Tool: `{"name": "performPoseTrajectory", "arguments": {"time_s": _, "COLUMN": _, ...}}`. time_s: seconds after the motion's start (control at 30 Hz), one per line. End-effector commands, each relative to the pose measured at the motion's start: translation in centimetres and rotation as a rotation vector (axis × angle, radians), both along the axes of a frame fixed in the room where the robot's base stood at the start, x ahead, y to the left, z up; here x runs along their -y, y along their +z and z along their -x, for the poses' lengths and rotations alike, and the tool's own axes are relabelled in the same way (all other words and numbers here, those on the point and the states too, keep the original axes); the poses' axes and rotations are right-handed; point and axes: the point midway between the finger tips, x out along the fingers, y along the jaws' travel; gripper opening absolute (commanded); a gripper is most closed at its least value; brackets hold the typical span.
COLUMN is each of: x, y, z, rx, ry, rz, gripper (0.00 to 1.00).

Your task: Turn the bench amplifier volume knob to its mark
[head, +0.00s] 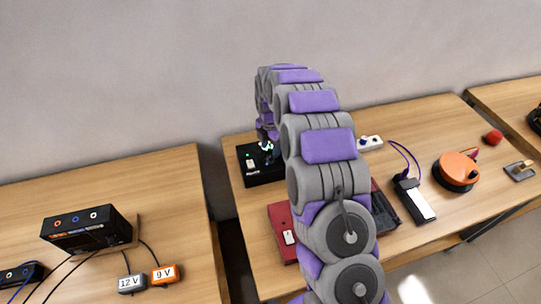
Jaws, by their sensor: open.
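A small black box (260,178), which looks like the bench amplifier, sits at the back left of the middle table. It has a small green light and a pale label or switch on it. My gripper (268,147) is small in view, at the end of my arm, which arches over the table. It points down at the box's upper right part. It is open, and I see nothing held in it. The volume knob and its mark cannot be made out; the gripper covers that part. I cannot tell whether the gripper touches the knob.
A red box (283,229) lies in front of the black box, partly behind my arm. To the right are a white socket strip (371,142), a black device with a white panel (415,199) and an orange reel (457,167). A black power supply (87,230) stands on the left table.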

Motion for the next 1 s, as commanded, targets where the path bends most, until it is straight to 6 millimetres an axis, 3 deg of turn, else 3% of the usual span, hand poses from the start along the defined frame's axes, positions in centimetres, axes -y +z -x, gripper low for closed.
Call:
{"name": "performPoseTrajectory", "arguments": {"time_s": 0.1, "x": 0.0, "y": -2.2, "z": 0.1, "rx": -0.003, "ry": 0.0, "rz": 0.001, "gripper": 0.54}}
{"name": "performPoseTrajectory", "arguments": {"time_s": 0.23, "x": 0.0, "y": -3.4, "z": 0.1, "rx": -0.002, "ry": 0.0, "rz": 0.0, "gripper": 0.54}}
{"name": "performPoseTrajectory", "arguments": {"time_s": 0.67, "x": 0.0, "y": -4.2, "z": 0.0, "rx": 0.001, "ry": 0.0, "rz": 0.0, "gripper": 0.54}}
{"name": "performPoseTrajectory", "arguments": {"time_s": 1.0, "x": 0.0, "y": -4.2, "z": 0.0, "rx": 0.001, "ry": 0.0, "rz": 0.0, "gripper": 0.22}}
